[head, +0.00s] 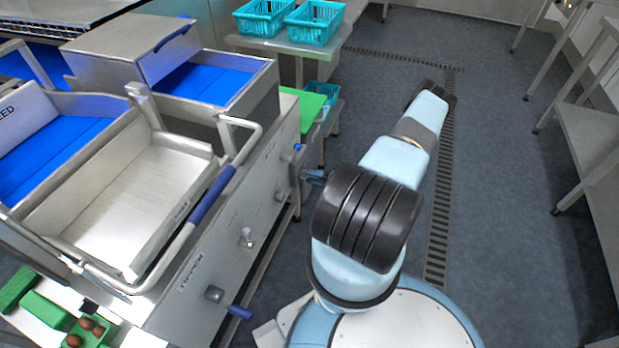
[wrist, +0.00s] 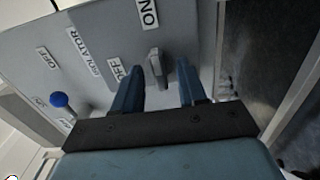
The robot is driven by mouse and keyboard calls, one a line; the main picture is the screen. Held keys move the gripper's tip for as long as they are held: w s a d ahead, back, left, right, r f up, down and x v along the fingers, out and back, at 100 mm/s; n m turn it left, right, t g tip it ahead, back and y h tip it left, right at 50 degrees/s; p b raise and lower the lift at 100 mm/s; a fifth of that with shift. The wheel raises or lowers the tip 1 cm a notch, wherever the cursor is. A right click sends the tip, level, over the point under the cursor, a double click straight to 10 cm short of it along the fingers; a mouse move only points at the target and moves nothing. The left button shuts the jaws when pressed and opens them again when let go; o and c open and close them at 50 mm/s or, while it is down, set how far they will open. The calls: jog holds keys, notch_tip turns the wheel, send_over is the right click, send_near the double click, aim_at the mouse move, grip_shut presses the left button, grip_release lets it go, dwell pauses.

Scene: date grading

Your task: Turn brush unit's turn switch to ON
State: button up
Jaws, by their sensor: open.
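In the wrist view, a grey turn switch (wrist: 157,68) stands out from a grey panel (wrist: 105,20). An ON label (wrist: 148,13) is above it and an OFF label (wrist: 118,70) is to its left. The switch's long grip runs nearly upright in the picture; I cannot tell which setting it is at. My gripper (wrist: 160,72) is open, its two blue fingers on either side of the switch with visible gaps. In the head view my gripper (head: 314,177) is at the far end of the machine's front panel, and my arm hides part of that area.
An ISOLATOR label (wrist: 83,50) and a blue knob (wrist: 58,100) are left of the switch. In the head view, a tipper tray (head: 135,190) with a blue-gripped handle (head: 210,195) stands left of my arm. Teal baskets (head: 315,22) stand behind.

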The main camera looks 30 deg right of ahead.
jog(key=v, duration=1.2)
jog(key=shift+s+d, duration=0.15)
jog(key=shift+d, duration=0.05)
jog(key=w+a+r+n+g+h, duration=0.1)
jog(key=w+a+r+n+g, duration=0.3)
jog(key=r+n, duration=0.7)
jog(key=w+a+r+n+g, duration=0.2)
jog(key=a+r+n+g, duration=0.3)
jog(key=r, duration=1.3)
jog(key=w+a+r+n+g+h, duration=0.1)
jog(key=w+a+r+n+g, duration=0.3)
jog(key=r+n, duration=0.75)
jog(key=s+a+r+n+h, duration=0.2)
jog(key=s+a+r+n, duration=0.25)
jog(key=r, duration=0.35)
jog(key=s+a+r+n+t+h, duration=0.1)
jog(key=s+a+r+n+h, duration=0.25)
jog(key=s+r, duration=0.35)
jog(key=s+a+r+n+h, duration=0.2)
jog(key=s+a+r+n, duration=0.3)
jog(key=r, duration=0.5)
jog(key=s+a+r+n+t+h, duration=0.1)
jog(key=s+a+r+n+t, duration=0.1)
jog(key=s+n, duration=0.4)
jog(key=shift+s+r+t, duration=0.7)
jog(key=shift+s+r, duration=0.15)
jog(key=shift+s, duration=0.15)
jog(key=shift+a+h, duration=0.1)
jog(key=shift+h, duration=0.15)
